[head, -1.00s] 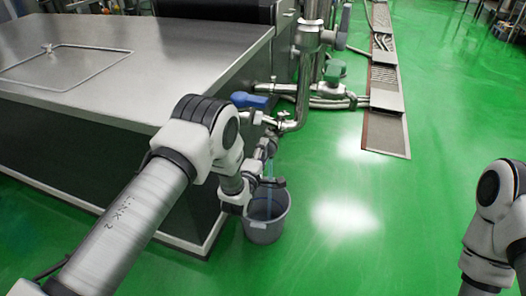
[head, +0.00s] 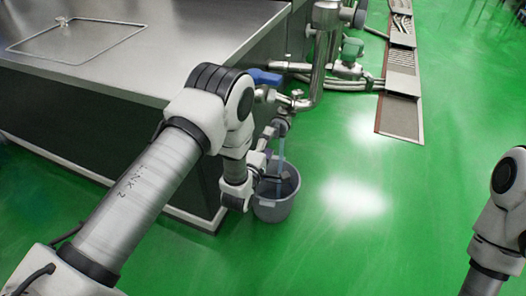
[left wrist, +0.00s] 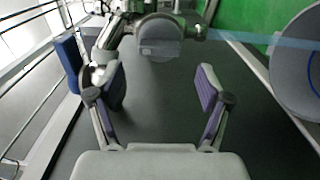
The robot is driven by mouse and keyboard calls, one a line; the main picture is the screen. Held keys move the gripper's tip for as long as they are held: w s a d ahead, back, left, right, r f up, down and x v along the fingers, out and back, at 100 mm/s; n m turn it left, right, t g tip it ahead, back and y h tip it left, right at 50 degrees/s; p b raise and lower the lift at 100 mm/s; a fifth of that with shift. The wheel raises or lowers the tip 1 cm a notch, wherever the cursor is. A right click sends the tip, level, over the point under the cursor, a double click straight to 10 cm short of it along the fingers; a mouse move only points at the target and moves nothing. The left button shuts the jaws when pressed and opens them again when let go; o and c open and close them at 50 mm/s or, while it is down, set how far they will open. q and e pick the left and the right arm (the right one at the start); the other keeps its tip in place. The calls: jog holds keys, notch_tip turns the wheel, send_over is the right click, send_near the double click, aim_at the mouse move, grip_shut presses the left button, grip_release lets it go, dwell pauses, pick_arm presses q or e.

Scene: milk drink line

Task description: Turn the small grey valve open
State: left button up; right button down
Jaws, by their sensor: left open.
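In the head view, a small grey metal valve (head: 297,95) seems to sit on the pipework near the tank's corner. In the left wrist view, a grey rounded fitting (left wrist: 160,37) is straight ahead, beyond the fingertips; I cannot tell whether it is the valve's handle. My left gripper (left wrist: 160,88) is open and empty, its two purple-padded fingers apart and not touching the fitting. In the head view, my left arm hides part of the pipework and most of that gripper. My right gripper is out of view; only its arm shows at the right edge.
A grey bucket (head: 274,207) stands on the green floor, with a pale blue stream (head: 282,151) falling into it. A blue handle (head: 265,77) and a green-topped fitting (head: 352,48) are on the pipes.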

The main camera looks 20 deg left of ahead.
pick_arm(q)
jog(key=s, duration=0.6)
jog(key=shift+a, duration=0.1)
